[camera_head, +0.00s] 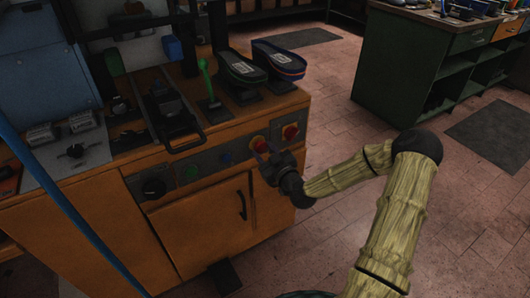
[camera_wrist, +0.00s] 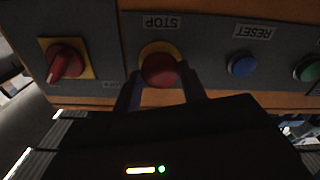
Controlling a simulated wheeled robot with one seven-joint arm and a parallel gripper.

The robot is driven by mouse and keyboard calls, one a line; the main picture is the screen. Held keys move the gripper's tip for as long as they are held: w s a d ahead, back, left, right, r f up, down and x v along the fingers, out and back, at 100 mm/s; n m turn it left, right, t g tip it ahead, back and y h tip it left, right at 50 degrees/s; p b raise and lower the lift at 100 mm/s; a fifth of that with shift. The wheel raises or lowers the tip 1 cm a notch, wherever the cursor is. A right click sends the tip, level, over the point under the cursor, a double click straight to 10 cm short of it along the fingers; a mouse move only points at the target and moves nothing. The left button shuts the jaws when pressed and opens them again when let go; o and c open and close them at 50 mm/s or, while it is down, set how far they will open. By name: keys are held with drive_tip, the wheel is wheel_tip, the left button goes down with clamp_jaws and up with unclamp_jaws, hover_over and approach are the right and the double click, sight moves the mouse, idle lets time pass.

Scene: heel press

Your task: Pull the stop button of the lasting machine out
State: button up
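The stop button (camera_wrist: 159,68) is a round red button on a yellow plate, under an upside-down STOP label (camera_wrist: 161,23) in the wrist view. In the head view it shows (camera_head: 259,144) on the front panel of the orange-brown lasting machine (camera_head: 205,219), partly hidden by my gripper (camera_head: 268,156). In the wrist view my gripper's two dark fingers (camera_wrist: 161,82) stand on either side of the button, their tips at its edges. The fingers are apart with the button between them. I cannot tell whether they press on it.
A red rotary switch (camera_wrist: 66,63) on a yellow plate sits beside the stop button. On the other side are a blue reset button (camera_wrist: 241,65) and a green button (camera_wrist: 307,70). A black door handle (camera_head: 242,205) is below the panel. The floor right of the machine is clear.

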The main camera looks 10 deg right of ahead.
clamp_jaws()
drive_tip(key=shift+s+d, duration=0.1)
drive_tip(key=shift+s, duration=0.4)
drive_tip(key=o, duration=1.2)
unclamp_jaws()
drive_tip(key=shift+o, duration=0.2)
drive_tip(key=shift+s+d, duration=0.1)
drive_tip(key=shift+s, duration=0.05)
drive_tip(key=p+v, duration=0.6)
drive_tip(key=v, duration=1.1)
